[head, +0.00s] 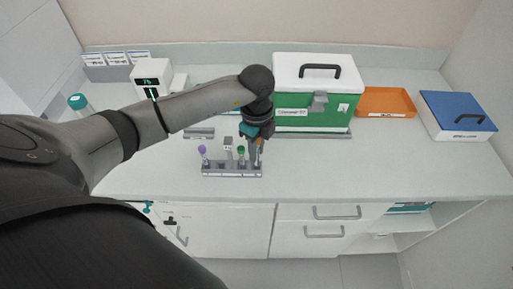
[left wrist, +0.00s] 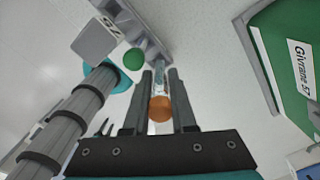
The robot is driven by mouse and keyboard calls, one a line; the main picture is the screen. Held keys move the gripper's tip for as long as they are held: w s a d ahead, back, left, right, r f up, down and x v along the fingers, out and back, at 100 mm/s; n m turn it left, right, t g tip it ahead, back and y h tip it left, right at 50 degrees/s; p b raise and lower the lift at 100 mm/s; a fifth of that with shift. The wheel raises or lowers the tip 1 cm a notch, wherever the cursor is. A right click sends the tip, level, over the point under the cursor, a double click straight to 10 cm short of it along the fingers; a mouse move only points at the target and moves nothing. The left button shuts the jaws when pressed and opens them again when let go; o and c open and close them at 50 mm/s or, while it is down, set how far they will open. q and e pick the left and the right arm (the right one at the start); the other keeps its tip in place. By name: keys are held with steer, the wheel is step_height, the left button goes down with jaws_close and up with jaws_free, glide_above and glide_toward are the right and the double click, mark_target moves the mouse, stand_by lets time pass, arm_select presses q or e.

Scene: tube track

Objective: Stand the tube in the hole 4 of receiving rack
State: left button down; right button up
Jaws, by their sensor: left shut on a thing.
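A grey rack (head: 218,174) stands on the counter with a purple-capped tube (head: 202,150) at its left and a green-capped tube (head: 241,150) right of its middle. The green cap (left wrist: 134,59) also shows in the left wrist view. My left gripper (head: 257,152) is over the rack's right end. It is shut on an orange-capped tube (head: 260,146), whose orange cap (left wrist: 160,108) shows between the fingers in the left wrist view. The tube points toward the rack (left wrist: 151,42). Whether its lower end is inside a hole is hidden. My right gripper is not in view.
A small sign (head: 228,143) stands up at the rack. Behind are a green box with a white lid (head: 303,66), an orange tray (head: 386,115) and a blue-lidded box (head: 457,110). A white device (head: 151,72) is at the left. The counter right of the rack is clear.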

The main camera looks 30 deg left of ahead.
arm_select(q)
steer(key=shift+f, duration=0.2)
steer(key=shift+f+b, duration=0.3)
steer(key=shift+f, duration=0.05)
steer(key=shift+f, duration=0.2)
steer(key=shift+f+b, duration=0.4)
steer(key=shift+f, duration=0.05)
steer(key=c, duration=0.7)
jaws_free()
steer(key=shift+o, duration=0.2)
step_height(320, 180, up, 15)
steer(key=shift+r, duration=0.15)
